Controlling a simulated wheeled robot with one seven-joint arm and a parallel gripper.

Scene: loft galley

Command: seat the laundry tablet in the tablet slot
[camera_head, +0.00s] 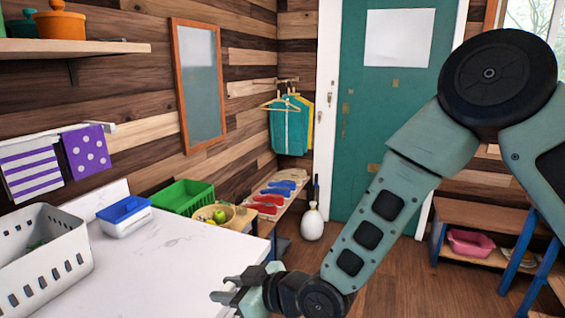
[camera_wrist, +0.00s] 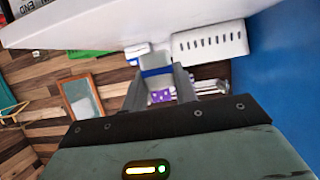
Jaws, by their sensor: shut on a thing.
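My gripper (camera_head: 224,289) is low in the head view, at the near right edge of the white counter, with its fingers pointing left. In the wrist view my gripper (camera_wrist: 158,76) is shut on a small block, white with a blue band, which I take for the laundry tablet (camera_wrist: 156,71). The tablet sits between the two fingertips. I cannot make it out in the head view. I cannot identify the tablet slot in either view.
The counter's middle is clear. A white bottle (camera_head: 312,224) stands on the floor beyond.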

